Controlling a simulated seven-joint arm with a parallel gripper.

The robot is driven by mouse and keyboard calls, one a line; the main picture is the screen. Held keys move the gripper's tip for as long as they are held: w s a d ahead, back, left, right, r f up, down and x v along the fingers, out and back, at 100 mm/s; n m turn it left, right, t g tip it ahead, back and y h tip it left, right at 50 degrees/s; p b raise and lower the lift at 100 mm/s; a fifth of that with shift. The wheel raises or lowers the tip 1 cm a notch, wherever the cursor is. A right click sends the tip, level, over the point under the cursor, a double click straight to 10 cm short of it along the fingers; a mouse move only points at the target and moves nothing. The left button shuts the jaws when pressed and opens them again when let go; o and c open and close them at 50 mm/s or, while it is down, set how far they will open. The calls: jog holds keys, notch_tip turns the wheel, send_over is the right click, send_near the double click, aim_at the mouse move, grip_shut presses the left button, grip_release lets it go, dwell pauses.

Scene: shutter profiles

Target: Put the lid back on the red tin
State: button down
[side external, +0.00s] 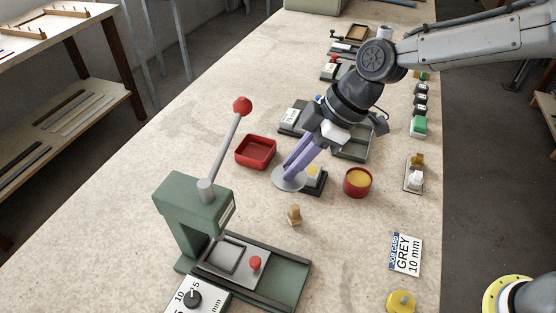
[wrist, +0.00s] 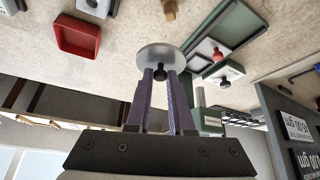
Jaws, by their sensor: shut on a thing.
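The red tin (side external: 358,190) stands open on the bench in the side external view, with yellow contents showing. The lid (side external: 285,181) is a round, light grey disc, left of the tin and apart from it. My gripper (side external: 289,170) has purple fingers and is shut on the lid's knob. In the wrist view my gripper (wrist: 160,76) shows the small dark knob between its fingertips, and the lid (wrist: 159,53) just beyond them. I cannot tell how far above the bench the lid is. The tin does not show in the wrist view.
A square red tray (side external: 256,160) lies left of the lid. A small wooden piece (side external: 294,215) stands in front. A green lever press (side external: 185,205) is front left.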

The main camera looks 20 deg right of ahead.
jog(key=shift+d+f+m, duration=0.2)
jog(key=shift+d+m, duration=0.15)
jog(key=shift+m, duration=0.05)
jog(key=d+f+m+t+h, duration=0.1)
jog(key=d+m+t+h, duration=0.4)
jog(key=d, duration=1.2)
jog(key=shift+w+a+f+m+g+y, duration=0.1)
jog(key=shift+f+m+g+y, duration=0.25)
jog(key=shift+f, duration=0.75)
jog(key=shift+w+d+f+m+g+y, duration=0.15)
jog(key=shift+f+g+y, duration=0.3)
jog(key=shift+f, duration=0.65)
jog(key=shift+s+a+f+m+g+y, duration=0.15)
jog(key=shift+f+m+g+y, duration=0.2)
jog(key=shift+f, duration=0.75)
jog(key=shift+w+f, duration=0.1)
jog(key=shift+f, duration=0.1)
jog(key=shift+c, duration=1.2)
grip_release()
notch_tip(320, 180, up, 7)
